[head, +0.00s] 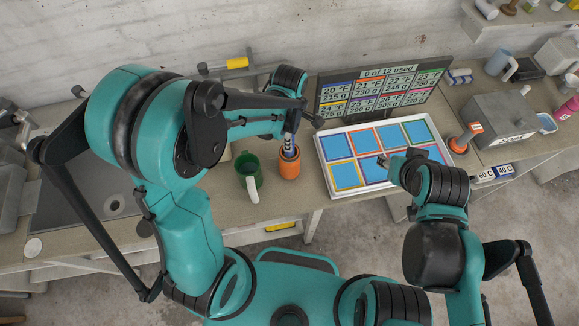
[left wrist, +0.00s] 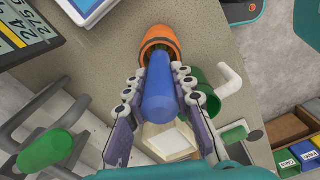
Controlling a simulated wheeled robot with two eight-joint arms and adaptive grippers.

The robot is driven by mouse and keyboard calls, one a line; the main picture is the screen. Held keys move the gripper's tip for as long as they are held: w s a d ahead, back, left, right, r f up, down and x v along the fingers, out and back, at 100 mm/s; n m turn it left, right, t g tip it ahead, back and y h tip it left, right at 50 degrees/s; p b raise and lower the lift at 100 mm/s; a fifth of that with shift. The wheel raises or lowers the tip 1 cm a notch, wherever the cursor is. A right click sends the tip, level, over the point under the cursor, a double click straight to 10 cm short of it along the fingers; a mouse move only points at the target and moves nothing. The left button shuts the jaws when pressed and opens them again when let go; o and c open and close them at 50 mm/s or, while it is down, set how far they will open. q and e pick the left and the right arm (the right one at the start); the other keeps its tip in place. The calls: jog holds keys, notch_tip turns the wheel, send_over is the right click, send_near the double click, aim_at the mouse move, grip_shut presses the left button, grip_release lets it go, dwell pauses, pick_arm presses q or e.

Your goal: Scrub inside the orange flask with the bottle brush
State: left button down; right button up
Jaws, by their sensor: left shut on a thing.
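The orange flask (head: 289,166) stands upright on the bench, right of the green mug. My left gripper (head: 291,128) is above it, shut on the bottle brush. The brush's blue handle (left wrist: 158,85) lies between the fingers (left wrist: 157,88) in the left wrist view, in line with the orange flask (left wrist: 160,40). In the head view the lower part of the brush (head: 289,147) meets the flask's mouth; how deep it reaches is hidden. My right gripper (head: 383,161) is over the tray of coloured squares; its jaws are too small to read.
The green mug (head: 248,176) with a white handle stands close left of the flask. A white tray (head: 335,193) with coloured squares lies to the right, below a display (head: 330,106). A grey device (head: 497,119) and another orange item (head: 460,143) stand farther right.

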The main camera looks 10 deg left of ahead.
pick_arm(q)
jog(key=shift+r, duration=0.15)
jog(key=shift+r+p, duration=2.05)
jog(key=shift+r, duration=0.85)
notch_tip(320, 180, down, 6)
jog(key=b, duration=0.6)
jog(key=shift+f, duration=0.1)
